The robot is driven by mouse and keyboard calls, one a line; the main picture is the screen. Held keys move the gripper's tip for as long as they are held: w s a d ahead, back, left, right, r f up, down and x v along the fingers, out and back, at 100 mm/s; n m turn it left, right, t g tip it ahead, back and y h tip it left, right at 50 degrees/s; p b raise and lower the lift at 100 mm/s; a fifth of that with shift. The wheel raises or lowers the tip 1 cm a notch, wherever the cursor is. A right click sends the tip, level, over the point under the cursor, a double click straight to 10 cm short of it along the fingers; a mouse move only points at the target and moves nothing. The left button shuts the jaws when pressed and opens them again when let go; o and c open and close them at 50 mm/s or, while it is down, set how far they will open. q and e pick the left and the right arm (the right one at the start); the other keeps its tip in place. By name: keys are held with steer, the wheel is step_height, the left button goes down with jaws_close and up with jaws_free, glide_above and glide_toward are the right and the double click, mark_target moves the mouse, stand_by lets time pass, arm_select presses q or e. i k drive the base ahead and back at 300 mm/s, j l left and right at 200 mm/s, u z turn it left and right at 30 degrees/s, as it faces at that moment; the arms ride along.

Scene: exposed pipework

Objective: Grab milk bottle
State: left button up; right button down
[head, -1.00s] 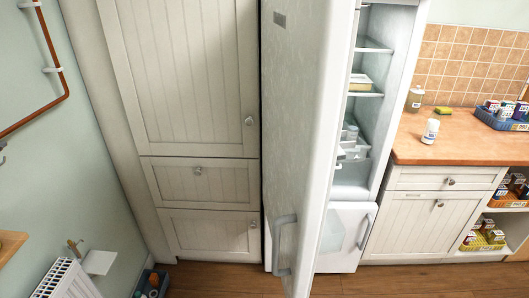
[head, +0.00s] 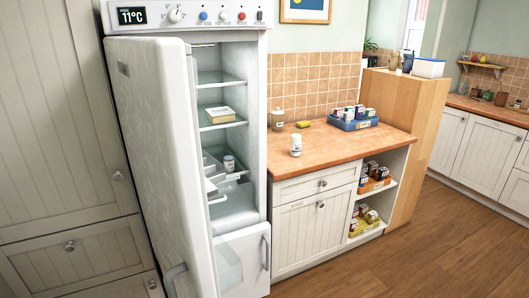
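The tall white fridge (head: 165,165) stands with its upper door open, the door swung out to the left. Inside, a small light bottle or jar with a dark label (head: 229,163) stands beside a white tray on the lower level. A small white bottle with a light cap (head: 296,145) stands upright on the wooden counter, right of the fridge. I cannot tell whether either one is the milk bottle. The open door hides part of the fridge interior. Neither of my grippers is in view.
The counter (head: 345,143) also holds a jar (head: 278,119), a yellow sponge (head: 303,124) and a blue crate of containers (head: 352,125). Open shelves below hold more crates. The wooden floor (head: 385,260) at the right is clear.

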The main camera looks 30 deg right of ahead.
mark_target(295, 140)
steer(key=i+l, duration=0.1)
steer(key=l, duration=0.3)
steer(key=i+l, duration=0.1)
steer(key=l, duration=0.3)
steer(key=i+l+u, duration=0.1)
steer(key=l, duration=0.3)
steer(key=i+l, duration=0.1)
steer(key=l, duration=0.3)
steer(key=i+l, duration=0.1)
steer(key=l, duration=0.35)
steer(key=j+u, duration=0.05)
